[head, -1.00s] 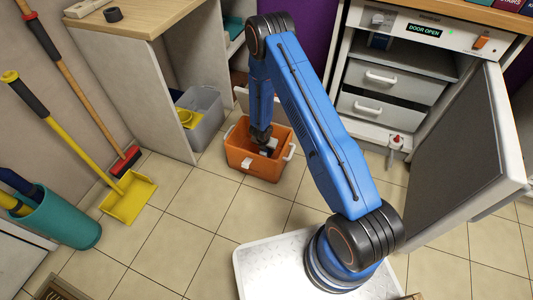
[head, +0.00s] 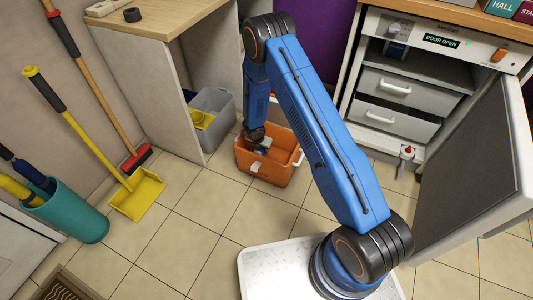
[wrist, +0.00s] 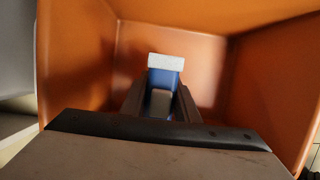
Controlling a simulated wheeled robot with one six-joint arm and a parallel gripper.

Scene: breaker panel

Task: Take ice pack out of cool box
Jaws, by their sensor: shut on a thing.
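The orange cool box (head: 265,171) stands on the tiled floor in the head view, its top open. My gripper (wrist: 161,100) is down inside it. The wrist view shows the box's orange inner walls (wrist: 75,60) around the gripper. The fingers are shut on the ice pack (wrist: 165,62), a blue piece with a white end, which sticks out beyond the fingertips. The gripper's own body covers the lower part of the wrist view. In the head view my arm and the box rim hide most of the ice pack.
A grey bin (head: 216,112) with a yellow thing stands behind the box, by the wooden-topped bench (head: 160,25). At right is a cabinet with its grey door (head: 470,165) open. A yellow dustpan (head: 138,194) is at left. The floor in front of the box is clear.

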